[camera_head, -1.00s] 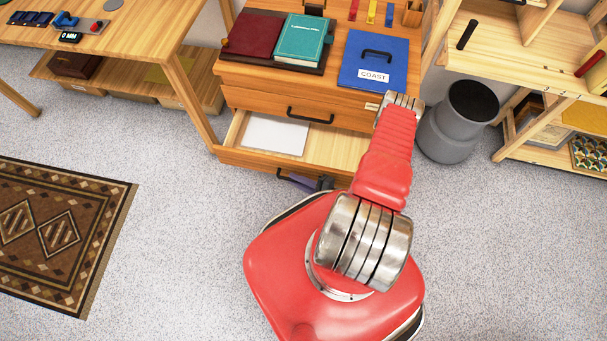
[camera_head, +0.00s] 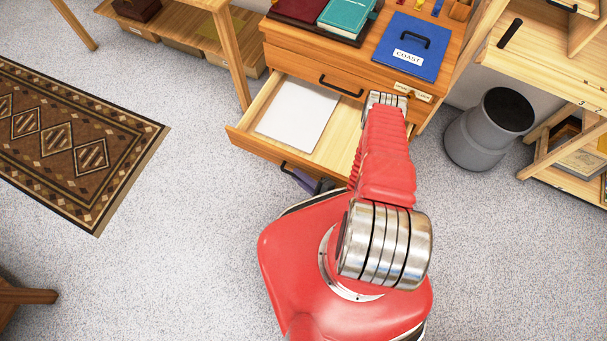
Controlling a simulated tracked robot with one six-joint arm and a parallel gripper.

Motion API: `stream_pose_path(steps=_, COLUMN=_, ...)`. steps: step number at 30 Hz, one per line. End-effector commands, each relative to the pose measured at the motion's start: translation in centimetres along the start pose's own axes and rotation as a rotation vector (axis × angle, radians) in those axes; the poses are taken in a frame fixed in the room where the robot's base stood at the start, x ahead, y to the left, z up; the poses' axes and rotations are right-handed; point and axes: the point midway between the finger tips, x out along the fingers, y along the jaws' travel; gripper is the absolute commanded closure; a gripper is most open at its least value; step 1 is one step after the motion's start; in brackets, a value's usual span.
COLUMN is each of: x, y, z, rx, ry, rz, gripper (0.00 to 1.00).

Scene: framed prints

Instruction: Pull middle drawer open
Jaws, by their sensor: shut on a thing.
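The middle drawer (camera_head: 243,140) of the wooden cabinet stands well out, below a closed upper drawer (camera_head: 305,65) with a black handle (camera_head: 340,86). A white sheet (camera_head: 298,113) lies in the open drawer. My gripper (camera_head: 298,175) is low at the drawer's front, shut on its black handle (camera_head: 287,166). My red arm hides the right part of the drawer and part of the gripper.
A blue folder labelled COAST (camera_head: 408,48) and a teal book (camera_head: 346,14) lie on the cabinet top. A grey bin (camera_head: 490,128) stands to the right. A patterned rug (camera_head: 70,140) lies left; the floor between is clear.

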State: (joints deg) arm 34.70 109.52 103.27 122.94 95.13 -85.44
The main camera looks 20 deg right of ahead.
Motion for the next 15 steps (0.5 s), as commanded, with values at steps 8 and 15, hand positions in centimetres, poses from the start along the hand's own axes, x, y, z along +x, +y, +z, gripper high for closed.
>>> stream_pose_path(steps=8, x=0.05, y=-0.01, z=-0.1, rx=-0.004, ry=-0.004, rz=0.003, gripper=1.0)
stream_pose_path(steps=15, x=-0.03, y=-0.18, z=-0.26, rx=-0.003, ry=0.001, rz=-0.002, gripper=0.81)
